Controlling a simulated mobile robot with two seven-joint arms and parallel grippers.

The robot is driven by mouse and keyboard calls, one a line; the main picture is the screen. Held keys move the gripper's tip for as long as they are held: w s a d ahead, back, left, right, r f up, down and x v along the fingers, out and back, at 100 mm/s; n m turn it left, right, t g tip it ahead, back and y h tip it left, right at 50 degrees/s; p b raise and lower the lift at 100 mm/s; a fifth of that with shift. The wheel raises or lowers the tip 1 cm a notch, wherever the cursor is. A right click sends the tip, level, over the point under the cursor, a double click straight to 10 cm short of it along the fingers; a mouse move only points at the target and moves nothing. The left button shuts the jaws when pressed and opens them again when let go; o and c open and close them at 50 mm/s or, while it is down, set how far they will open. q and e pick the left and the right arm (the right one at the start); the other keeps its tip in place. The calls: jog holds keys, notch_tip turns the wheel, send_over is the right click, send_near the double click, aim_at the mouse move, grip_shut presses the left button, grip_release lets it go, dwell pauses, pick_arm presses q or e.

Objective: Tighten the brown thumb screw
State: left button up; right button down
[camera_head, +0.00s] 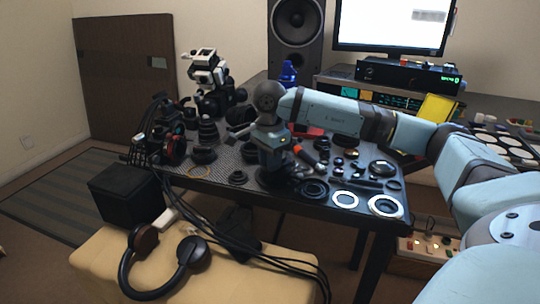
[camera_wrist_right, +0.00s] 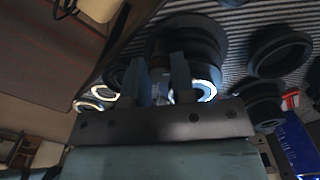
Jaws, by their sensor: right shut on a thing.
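My right gripper (camera_head: 272,178) points down over the right half of the dark work table, just behind the black rings near its front edge. In the right wrist view its two fingers (camera_wrist_right: 161,62) stand close together against a dark round lens part (camera_wrist_right: 190,38). They are shut on a small part, too dark and covered to make out. I cannot pick out the brown colour of the thumb screw in either view; it may be hidden by the fingers. My left gripper is not in view.
The table (camera_head: 225,188) is crowded with dark lens rings and barrels. Bright rings (camera_head: 384,207) lie at its front right. A black and white device (camera_head: 205,75) stands at the back left. Headphones (camera_head: 190,252) and cables lie on the beige bench (camera_head: 95,262) in front.

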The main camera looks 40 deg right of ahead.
jog(key=c, duration=0.9)
grip_release()
jog(key=shift+c, duration=0.2)
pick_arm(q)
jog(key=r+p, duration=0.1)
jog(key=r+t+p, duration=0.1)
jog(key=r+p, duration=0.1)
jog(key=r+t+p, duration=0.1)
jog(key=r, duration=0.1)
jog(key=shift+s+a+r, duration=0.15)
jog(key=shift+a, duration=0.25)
pick_arm(e)
notch_tip(320, 180, up, 14)
jog(key=shift+a, duration=0.1)
